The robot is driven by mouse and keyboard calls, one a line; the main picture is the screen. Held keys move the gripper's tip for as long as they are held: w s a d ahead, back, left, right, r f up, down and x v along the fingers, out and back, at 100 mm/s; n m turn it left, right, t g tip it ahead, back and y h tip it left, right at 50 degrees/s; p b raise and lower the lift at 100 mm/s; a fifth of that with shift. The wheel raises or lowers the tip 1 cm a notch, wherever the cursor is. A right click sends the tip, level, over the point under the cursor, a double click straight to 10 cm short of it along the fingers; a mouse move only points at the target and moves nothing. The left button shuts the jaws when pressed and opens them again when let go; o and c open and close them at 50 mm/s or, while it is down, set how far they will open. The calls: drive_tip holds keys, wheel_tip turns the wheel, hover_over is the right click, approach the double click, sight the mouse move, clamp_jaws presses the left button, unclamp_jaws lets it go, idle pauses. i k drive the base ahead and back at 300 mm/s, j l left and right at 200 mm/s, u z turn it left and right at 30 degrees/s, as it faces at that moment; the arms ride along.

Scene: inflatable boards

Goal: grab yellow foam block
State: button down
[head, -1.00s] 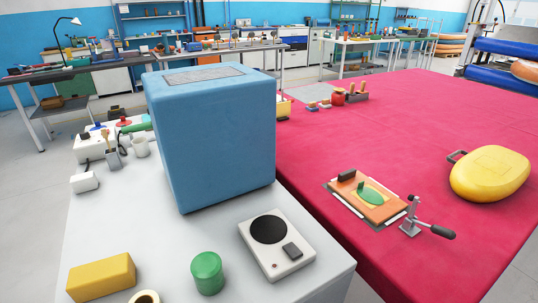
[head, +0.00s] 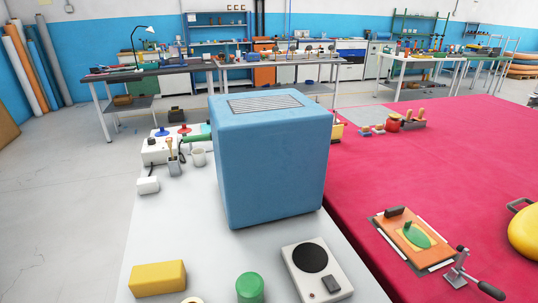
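The yellow foam block (head: 158,278) is a rectangular bar lying on the near left part of the white table (head: 185,225), close to the bottom of the head view. A green cylinder (head: 250,288) stands to its right, and part of a roll (head: 192,300) shows between them at the picture's lower edge. My gripper is not in view.
A large blue box (head: 272,160) stands on the white table behind the block. A white device with a black disc (head: 317,270) lies at the right. The red-covered table (head: 450,160) adjoins on the right. Open floor (head: 60,200) lies to the left.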

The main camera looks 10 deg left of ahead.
sight(160, 277)
drive_tip(key=j+u, duration=0.1)
drive_tip(key=j, duration=0.4)
drive_tip(key=j+u, duration=0.15)
drive_tip(key=j, duration=0.3)
drive_tip(key=i+j+u, duration=0.1)
drive_tip(key=j, duration=0.4)
drive_tip(key=i+j+u, duration=0.1)
drive_tip(key=j, duration=0.35)
drive_tip(key=i+j+u, duration=0.1)
drive_tip(key=j, duration=0.4)
drive_tip(key=i+j+u, duration=0.15)
drive_tip(key=j, duration=0.3)
drive_tip(key=i+j+u, duration=0.1)
drive_tip(key=j, duration=0.35)
drive_tip(key=l, duration=0.3)
